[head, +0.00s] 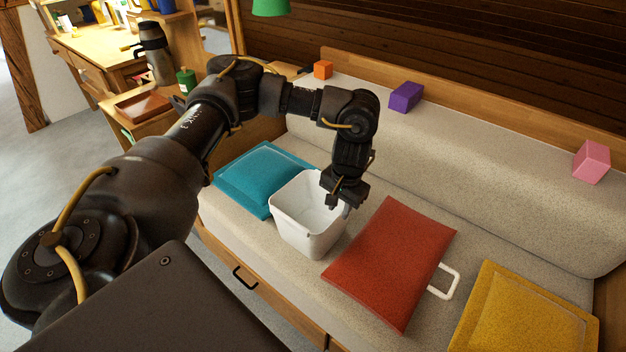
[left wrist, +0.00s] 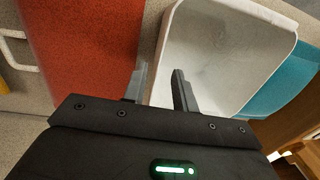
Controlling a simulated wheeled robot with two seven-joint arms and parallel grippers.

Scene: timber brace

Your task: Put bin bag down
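A white open-topped bin (head: 305,240) stands upright on the sofa seat, between a teal cushion and a red cushion. It looks empty, and I see no separate bag. My left gripper (head: 345,207) is over the bin's right rim, pointing down. In the left wrist view the gripper (left wrist: 160,88) has its fingers apart, one outside the bin (left wrist: 230,45) on the red cushion's side and one over its inside. The near rim is between the fingers, with a gap showing. My right gripper is not in view.
The teal cushion (head: 262,178) lies left of the bin. The red cushion (head: 390,262) with a white handle (head: 445,283) lies right, then a yellow cushion (head: 525,315). Orange (head: 323,69), purple (head: 405,97) and pink (head: 591,161) blocks sit along the backrest (head: 480,150).

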